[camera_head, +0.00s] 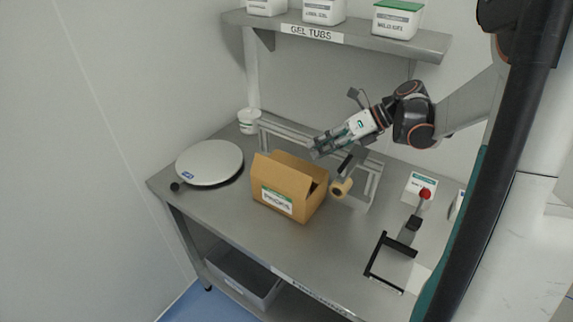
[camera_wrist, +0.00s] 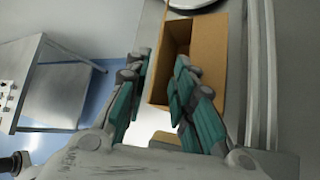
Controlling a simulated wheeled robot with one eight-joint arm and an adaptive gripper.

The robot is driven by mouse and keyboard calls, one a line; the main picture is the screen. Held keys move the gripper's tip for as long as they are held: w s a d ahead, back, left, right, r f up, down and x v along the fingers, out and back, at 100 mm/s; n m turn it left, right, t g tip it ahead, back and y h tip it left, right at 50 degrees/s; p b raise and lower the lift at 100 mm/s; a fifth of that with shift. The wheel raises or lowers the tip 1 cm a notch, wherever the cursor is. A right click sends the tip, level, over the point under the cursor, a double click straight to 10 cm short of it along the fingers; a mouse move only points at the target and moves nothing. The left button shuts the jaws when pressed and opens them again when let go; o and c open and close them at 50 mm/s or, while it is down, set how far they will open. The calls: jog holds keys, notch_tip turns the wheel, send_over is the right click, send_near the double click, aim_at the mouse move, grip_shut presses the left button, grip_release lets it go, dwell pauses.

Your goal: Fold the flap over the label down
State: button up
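An open cardboard box (camera_head: 302,209) stands on the steel bench, with a white and green label (camera_head: 277,200) on its front face. The flap over the label (camera_head: 280,177) appears to stand up, continuing the front face upward. Part of the dark interior shows at the right. The wrist view shows the open box (camera_wrist: 208,65) beyond my fingers. My gripper (camera_head: 314,153) is near the box's back right, above bench level. In the wrist view my gripper's (camera_wrist: 161,60) fingers are apart with nothing between them. I cannot tell whether they touch the box.
A tape roll on a dispenser (camera_head: 341,187) and a metal rail frame (camera_head: 375,180) are close right of the box. A round scale (camera_head: 209,161) is at left. A black-handled frame (camera_head: 390,262) lies at right. A shelf (camera_head: 350,38) with tubs hangs above. The bench front is clear.

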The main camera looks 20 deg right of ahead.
aim_at(280, 175)
jog(key=b+x, duration=0.2)
jog(key=x, duration=0.9)
jog(key=shift+w+a+f, duration=0.1)
jog(key=shift+a, duration=0.05)
grip_shut()
